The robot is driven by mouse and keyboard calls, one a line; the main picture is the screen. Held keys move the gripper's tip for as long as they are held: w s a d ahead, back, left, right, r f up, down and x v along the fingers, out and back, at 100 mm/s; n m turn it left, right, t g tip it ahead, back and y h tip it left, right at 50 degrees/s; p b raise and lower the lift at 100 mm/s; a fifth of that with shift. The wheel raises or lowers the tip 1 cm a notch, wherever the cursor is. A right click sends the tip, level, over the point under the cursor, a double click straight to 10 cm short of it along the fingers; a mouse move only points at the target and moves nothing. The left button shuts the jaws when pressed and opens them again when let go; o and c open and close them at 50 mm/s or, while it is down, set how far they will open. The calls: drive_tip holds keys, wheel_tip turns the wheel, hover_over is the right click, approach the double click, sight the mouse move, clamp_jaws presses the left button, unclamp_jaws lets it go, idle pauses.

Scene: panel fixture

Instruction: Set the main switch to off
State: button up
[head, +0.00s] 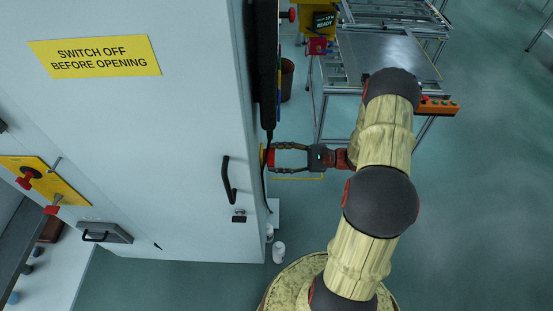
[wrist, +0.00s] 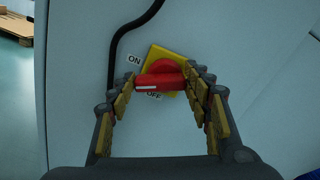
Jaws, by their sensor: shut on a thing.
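The main switch is a red rotary handle (wrist: 162,79) on a yellow plate (wrist: 184,62) fixed to the cabinet's side wall. Its handle lies nearly level in the wrist view, with the white mark at its left end. The ON label (wrist: 134,60) is up and left of that mark, and the OFF label (wrist: 154,96) is just below the handle, partly covered. My gripper (wrist: 163,82) is shut on the handle, with a finger at either end. In the head view my gripper (head: 273,158) reaches the cabinet's right side, where only the switch's edge shows.
The grey cabinet (head: 185,120) has a black door handle (head: 228,180) and a yellow warning sign (head: 95,56). A black cable (wrist: 113,55) runs on the wall near the switch. A metal-frame table (head: 395,55) stands behind my arm. Open floor lies to the right.

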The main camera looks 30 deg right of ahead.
drive_tip(key=shift+w+f+n+b, duration=0.15)
drive_tip(key=shift+n+b, duration=1.15)
drive_tip(key=shift+n, duration=0.8)
drive_tip(key=shift+s+f+n+b, duration=0.1)
drive_tip(key=shift+f+n+b, duration=0.1)
drive_tip(key=shift+n+b, duration=1.5)
drive_tip(key=shift+w+f+n+b, duration=0.15)
drive_tip(key=shift+n+b, duration=0.75)
drive_tip(key=shift+n, duration=1.6)
drive_tip(key=o, duration=1.2)
drive_tip(key=shift+d, duration=0.1)
drive_tip(key=shift+c, duration=0.2)
drive_tip(key=v, duration=1.2)
